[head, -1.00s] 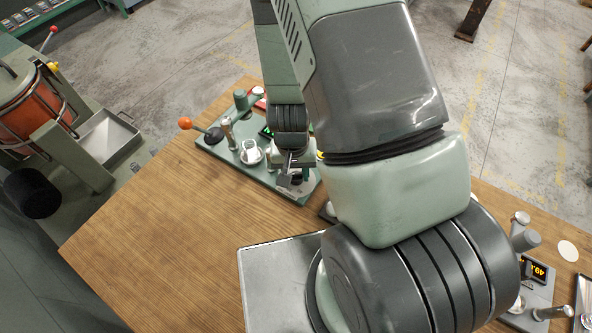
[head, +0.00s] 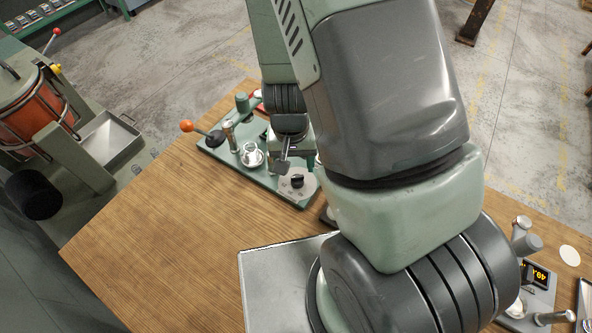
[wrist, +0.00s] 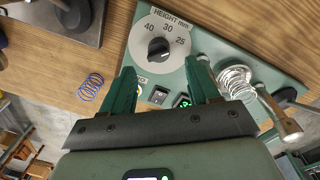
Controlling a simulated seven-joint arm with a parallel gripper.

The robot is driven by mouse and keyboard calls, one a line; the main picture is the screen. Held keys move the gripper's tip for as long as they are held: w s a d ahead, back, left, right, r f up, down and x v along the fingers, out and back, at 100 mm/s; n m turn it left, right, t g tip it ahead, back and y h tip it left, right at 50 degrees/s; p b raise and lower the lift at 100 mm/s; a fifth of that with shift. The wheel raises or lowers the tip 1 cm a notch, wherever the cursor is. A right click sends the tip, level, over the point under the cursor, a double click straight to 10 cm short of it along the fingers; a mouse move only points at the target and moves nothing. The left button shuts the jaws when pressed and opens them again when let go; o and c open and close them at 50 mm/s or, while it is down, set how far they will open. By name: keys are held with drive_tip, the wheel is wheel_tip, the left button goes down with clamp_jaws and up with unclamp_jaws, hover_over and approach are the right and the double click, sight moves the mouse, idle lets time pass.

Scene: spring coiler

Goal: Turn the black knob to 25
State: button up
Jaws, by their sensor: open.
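The dial is on the green spring coiler (wrist: 228,62). I cannot tell for sure which number the knob points at. My gripper (wrist: 161,72) is open and empty, its two green fingers apart, with the knob beyond and between the tips, not touched. In the head view the knob (head: 297,181) shows uncovered at the coiler's near right corner, and my gripper (head: 283,165) is just up-left of it.
A loose blue spring (wrist: 91,86) lies on the table. The wooden table (head: 170,230) left of the coiler is clear.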

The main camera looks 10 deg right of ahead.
drive_tip(key=shift+a+r, duration=0.2)
drive_tip(key=shift+r, duration=2.4)
wheel_tip(320, 180, up, 18)
drive_tip(key=n+t+y, duration=0.2)
drive_tip(key=t, duration=0.1)
hover_over(293, 176)
drive_tip(key=s+d+r+t+h, duration=0.1)
drive_tip(key=s+d+r+t, duration=0.1)
drive_tip(key=s+r, duration=0.9)
wheel_tip(293, 176, up, 2)
drive_tip(key=shift+d+r+n+t, duration=0.1)
drive_tip(key=shift+d+n+t, duration=0.3)
drive_tip(key=shift+d, duration=0.25)
